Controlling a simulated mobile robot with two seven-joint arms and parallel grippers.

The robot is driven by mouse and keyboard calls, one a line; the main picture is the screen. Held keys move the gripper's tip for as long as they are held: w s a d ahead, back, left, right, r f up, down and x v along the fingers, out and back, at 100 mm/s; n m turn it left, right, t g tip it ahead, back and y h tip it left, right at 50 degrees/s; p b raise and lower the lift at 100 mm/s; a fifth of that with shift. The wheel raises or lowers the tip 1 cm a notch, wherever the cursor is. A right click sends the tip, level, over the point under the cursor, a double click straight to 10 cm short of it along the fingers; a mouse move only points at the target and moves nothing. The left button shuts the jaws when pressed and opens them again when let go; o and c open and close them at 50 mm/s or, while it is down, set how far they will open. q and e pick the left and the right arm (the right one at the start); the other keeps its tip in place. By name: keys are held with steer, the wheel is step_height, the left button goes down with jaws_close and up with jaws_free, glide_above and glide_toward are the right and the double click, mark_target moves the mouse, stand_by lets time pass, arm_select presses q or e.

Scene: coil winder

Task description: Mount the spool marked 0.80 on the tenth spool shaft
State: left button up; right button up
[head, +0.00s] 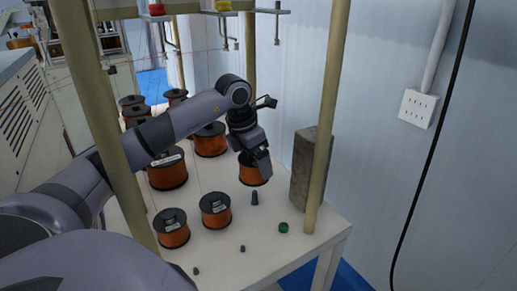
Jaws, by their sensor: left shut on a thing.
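My left gripper (261,163) reaches across the white table from the left. It is shut on a copper-wound spool (250,175) with black flanges, which it partly hides. I cannot tell whether this spool touches the table, and no 0.80 mark is readable on it. A dark tapered shaft (255,198) stands bare just in front of the spool. Shorter dark pegs stand at the table's front, one near the middle (242,248) and one to the left (196,271). I cannot tell which is the tenth shaft. My right gripper is not in view.
Several other copper spools stand on the table (280,249), including two at the front (172,229) (216,211). A grey block (302,168) and a tan post (328,120) stand at right. A small green ring (283,228) lies near the right edge.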

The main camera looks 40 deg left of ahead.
mark_target(256, 173)
arm_select(q)
steer(key=shift+w+a+r, duration=0.15)
steer(key=shift+w+a, duration=0.1)
steer(key=shift+w, duration=0.1)
steer(key=shift+f+b, duration=0.9)
steer(key=shift+f, duration=0.05)
step_height(256, 173, down, 3)
steer(key=shift+r+b, duration=0.1)
steer(key=shift+b, duration=1.1)
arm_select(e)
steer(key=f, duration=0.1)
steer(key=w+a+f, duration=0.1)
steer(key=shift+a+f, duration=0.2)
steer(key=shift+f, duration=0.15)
arm_select(q)
steer(key=shift+f, duration=0.35)
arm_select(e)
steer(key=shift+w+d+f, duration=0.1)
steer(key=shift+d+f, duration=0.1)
